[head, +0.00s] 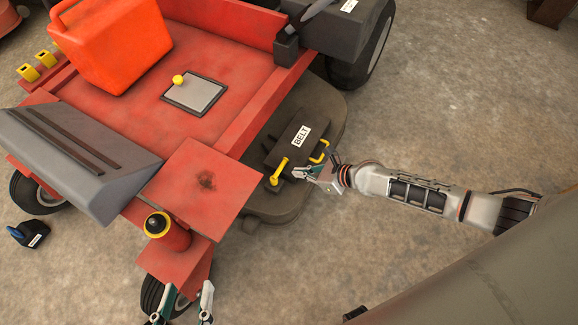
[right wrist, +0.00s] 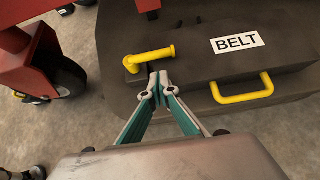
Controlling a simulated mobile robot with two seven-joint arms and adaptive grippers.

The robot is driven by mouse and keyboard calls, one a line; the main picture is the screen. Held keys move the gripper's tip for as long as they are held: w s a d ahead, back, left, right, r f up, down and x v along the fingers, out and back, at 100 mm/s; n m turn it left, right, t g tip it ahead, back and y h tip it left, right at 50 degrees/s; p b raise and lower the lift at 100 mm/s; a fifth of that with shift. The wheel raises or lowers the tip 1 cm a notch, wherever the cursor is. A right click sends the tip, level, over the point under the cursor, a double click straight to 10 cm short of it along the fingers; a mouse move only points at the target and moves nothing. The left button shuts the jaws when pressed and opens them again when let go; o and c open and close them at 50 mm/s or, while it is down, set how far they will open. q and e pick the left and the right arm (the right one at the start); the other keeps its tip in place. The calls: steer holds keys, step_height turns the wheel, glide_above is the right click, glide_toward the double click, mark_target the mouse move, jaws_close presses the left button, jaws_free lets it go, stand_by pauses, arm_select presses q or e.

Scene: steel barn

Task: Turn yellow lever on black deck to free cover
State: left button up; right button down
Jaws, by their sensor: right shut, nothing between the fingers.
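The yellow lever (head: 279,170) stands at the near-left end of the dark cover (head: 284,147) labelled BELT, on the black deck (head: 333,103) of the red mower. My right gripper (head: 299,173) is shut and empty just beside the lever. In the right wrist view its fingertips (right wrist: 158,76) are just below the bar; contact cannot be told. My left gripper (head: 186,301) is open and empty at the bottom edge.
A yellow handle (head: 320,152) is fixed on the cover's right side. A red platform (head: 201,182) and a post with a yellow-ringed black cap (head: 157,224) stand left of the deck. An orange can (head: 112,45) sits on the mower. Concrete floor right of the deck is clear.

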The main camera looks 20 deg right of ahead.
mark_target(292, 168)
steer(key=shift+w+a+f, duration=0.15)
steer(key=shift+w+a, duration=0.3)
steer(key=shift+w, duration=0.15)
steer(key=shift+w+a, duration=0.4)
steer(key=shift+w, duration=0.15)
steer(key=shift+w+a, duration=0.1)
steer(key=shift+w, duration=0.1)
arm_select(q)
steer(key=shift+d+n, duration=0.5)
steer(key=shift+d, duration=0.25)
steer(key=shift+s+a+f, duration=0.1)
steer(key=shift+s+f+b, duration=0.1)
steer(key=shift+b, duration=0.2)
